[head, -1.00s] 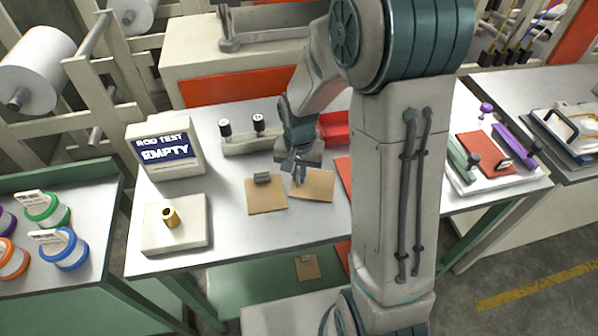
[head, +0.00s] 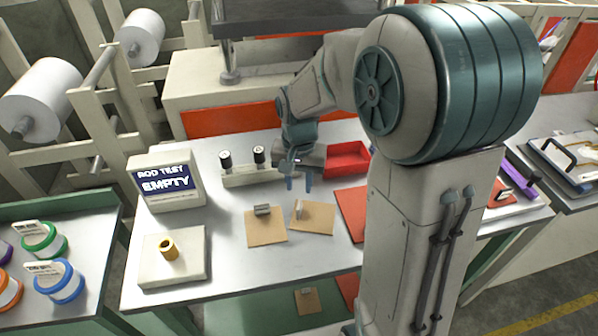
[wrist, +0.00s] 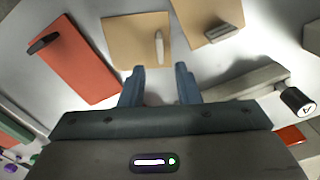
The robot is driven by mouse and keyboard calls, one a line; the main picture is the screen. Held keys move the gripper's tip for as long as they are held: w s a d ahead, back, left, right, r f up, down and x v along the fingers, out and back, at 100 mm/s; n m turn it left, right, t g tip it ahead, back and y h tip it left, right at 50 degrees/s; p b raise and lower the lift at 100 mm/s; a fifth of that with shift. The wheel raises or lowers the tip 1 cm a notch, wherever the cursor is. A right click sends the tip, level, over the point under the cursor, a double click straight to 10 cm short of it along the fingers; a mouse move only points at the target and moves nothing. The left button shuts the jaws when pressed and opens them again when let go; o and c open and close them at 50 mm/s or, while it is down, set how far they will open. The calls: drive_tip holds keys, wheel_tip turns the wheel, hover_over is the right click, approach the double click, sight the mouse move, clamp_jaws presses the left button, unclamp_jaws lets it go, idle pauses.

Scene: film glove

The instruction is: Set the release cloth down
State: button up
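Two tan square sheets lie flat side by side on the metal table. The right one (head: 318,222), likely the release cloth, carries a pale narrow tab and also shows in the wrist view (wrist: 125,35). The left one (head: 262,234) carries a grey block-shaped tab; it also shows in the wrist view (wrist: 198,14). My gripper (head: 299,184) is just beyond the right sheet, apart from its tab. In the wrist view my gripper (wrist: 159,86) has its two blue fingers spread with nothing between them. The sheet's edges are in view and its underside is hidden.
A red sheet (head: 350,207) with a dark handle lies right of the tan sheets. A red tray (head: 348,160) and a block with two black-topped posts (head: 250,176) stand behind. A "ROD TEST EMPTY" box (head: 165,182) and a pad with a brass ring (head: 150,262) are left.

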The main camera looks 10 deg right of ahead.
drive_tip(key=s+d+r+n+t, duration=0.1)
drive_tip(key=s+r+n, duration=0.1)
drive_tip(key=s, duration=0.5)
drive_tip(key=s+d+r+n+t, duration=0.2)
drive_tip(key=s+r, duration=0.3)
drive_tip(key=s, duration=0.3)
drive_tip(key=shift+s+d+r+n, duration=0.15)
drive_tip(key=shift+s+n, duration=0.15)
